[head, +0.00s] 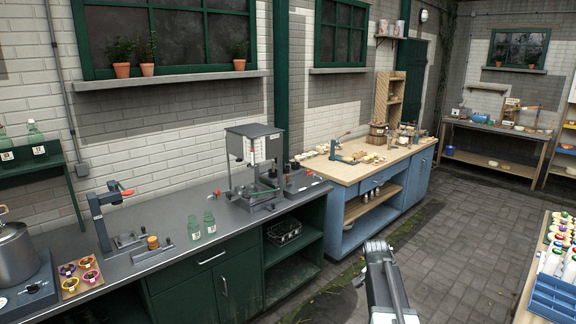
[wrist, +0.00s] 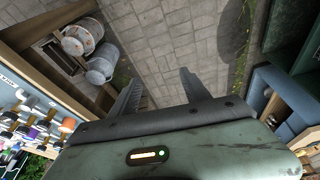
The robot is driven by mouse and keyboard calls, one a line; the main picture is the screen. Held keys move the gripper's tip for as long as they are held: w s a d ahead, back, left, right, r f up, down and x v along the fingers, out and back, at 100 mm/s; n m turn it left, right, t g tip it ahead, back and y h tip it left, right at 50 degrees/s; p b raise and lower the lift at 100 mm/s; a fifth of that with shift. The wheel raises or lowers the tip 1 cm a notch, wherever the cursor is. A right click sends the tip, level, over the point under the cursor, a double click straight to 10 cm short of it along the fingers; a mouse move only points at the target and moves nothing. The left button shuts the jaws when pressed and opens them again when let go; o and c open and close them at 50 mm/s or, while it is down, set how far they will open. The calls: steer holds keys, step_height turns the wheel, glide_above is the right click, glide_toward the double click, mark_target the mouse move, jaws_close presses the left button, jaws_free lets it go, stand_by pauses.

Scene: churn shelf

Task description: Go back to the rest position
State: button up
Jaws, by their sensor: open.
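My gripper (wrist: 162,92) is open in the wrist view, its two fingers spread apart with only grey paving seen between them. It holds nothing. In the head view part of my arm rises from the bottom edge, right of centre, over the paved floor. It stands clear of the dark green counter (head: 180,262) on the left and the blue bench (head: 345,228) behind.
A wooden shelf (wrist: 45,15) with metal cans (wrist: 100,70) is at the upper left of the wrist view. A table with a blue crate (head: 553,298) and coloured-cap bottles stands at the head view's right. The paved floor (head: 465,235) between is free.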

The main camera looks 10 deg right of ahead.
steer(key=s+a+f+n+y, duration=0.1)
steer(key=s+a+n, duration=0.1)
steer(key=a, duration=0.6)
steer(key=s+a+n, duration=0.2)
steer(key=a, duration=0.6)
steer(key=s+a+n+g+y, duration=0.1)
steer(key=s+a+n+y, duration=0.1)
steer(key=s+a+n, duration=0.6)
steer(key=shift+s+f+g, duration=0.25)
steer(key=shift+s+g, duration=0.05)
steer(key=shift+s, duration=0.35)
